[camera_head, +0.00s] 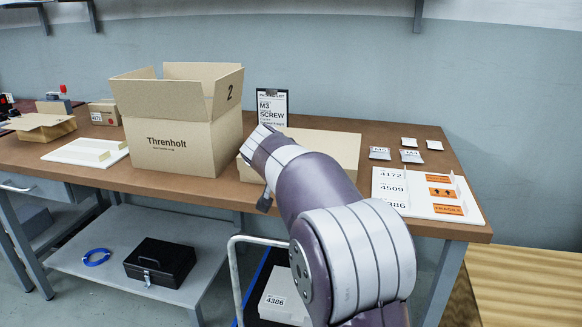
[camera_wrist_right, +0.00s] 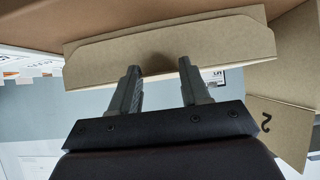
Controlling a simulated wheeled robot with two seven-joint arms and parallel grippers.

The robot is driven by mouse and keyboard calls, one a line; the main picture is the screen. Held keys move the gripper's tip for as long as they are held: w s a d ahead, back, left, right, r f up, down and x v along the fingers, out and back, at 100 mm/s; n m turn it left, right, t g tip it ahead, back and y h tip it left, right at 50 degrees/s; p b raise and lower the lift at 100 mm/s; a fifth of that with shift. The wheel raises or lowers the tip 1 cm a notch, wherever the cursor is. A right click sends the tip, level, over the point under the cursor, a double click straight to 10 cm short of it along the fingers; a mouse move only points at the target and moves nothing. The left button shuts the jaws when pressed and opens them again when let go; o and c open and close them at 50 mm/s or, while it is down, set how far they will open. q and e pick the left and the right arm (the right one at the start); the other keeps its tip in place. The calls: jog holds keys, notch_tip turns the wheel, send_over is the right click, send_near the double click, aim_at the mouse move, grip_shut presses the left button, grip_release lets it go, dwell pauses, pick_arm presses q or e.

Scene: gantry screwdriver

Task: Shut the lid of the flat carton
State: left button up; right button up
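The flat carton (camera_head: 343,147) is a low tan cardboard box on the bench, right of the big Threnholt box and partly hidden behind my right arm. A broad tan panel of it shows in the head view; its lid's exact angle is hard to tell. In the right wrist view a tan cardboard flap with cut corners (camera_wrist_right: 225,45) lies across the top. My right gripper (camera_wrist_right: 158,72) is open, its two fingers apart and their tips at the flap's edge. I cannot tell whether they touch it. My left gripper is not in view.
The tall open Threnholt box (camera_head: 180,135) stands close on the left. A clipboard (camera_head: 272,106) stands behind. Small packets (camera_head: 411,156) and a white label board (camera_head: 415,205) lie on the right. A white tray (camera_head: 75,153) and smaller cartons (camera_head: 42,127) are on the left.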

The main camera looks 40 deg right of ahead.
jog(key=o, duration=0.4)
jog(key=shift+f, duration=0.75)
jog(key=shift+o, duration=0.2)
jog(key=shift+w+d, duration=0.1)
jog(key=shift+w, duration=0.05)
jog(key=shift+r, duration=0.4)
jog(key=p+v, duration=0.3)
jog(key=v, duration=0.9)
jog(key=shift+s+a+r, duration=0.15)
jog(key=shift+s+a, duration=0.1)
